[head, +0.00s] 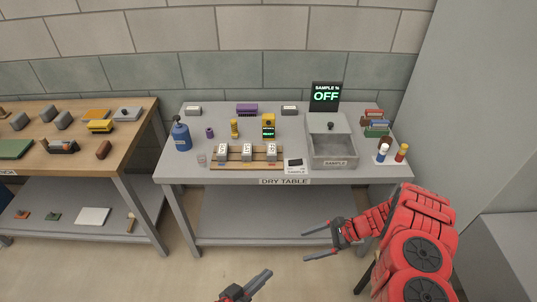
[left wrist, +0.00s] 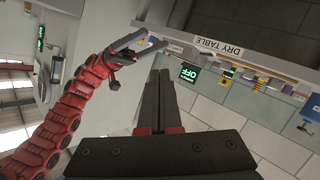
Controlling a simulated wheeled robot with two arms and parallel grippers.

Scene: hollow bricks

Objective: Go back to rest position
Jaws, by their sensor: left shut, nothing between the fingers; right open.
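My left gripper (head: 245,288) shows at the bottom of the head view, below and in front of the grey dry table (head: 190,176). It is shut and empty. In the left wrist view its dark fingers (left wrist: 159,100) lie together in the middle. My right gripper (head: 322,240) is open and empty in the head view, in front of the dry table's right half, at the end of my red arm. My right gripper also shows in the left wrist view (left wrist: 140,45), with its two fingers apart.
The dry table carries a wooden rack with grey bricks (head: 247,153), a grey sample bin (head: 333,162), a blue bottle (head: 181,136) and a sign reading OFF (head: 326,96). A wooden table (head: 70,162) stands left. Floor between the tables and me is clear.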

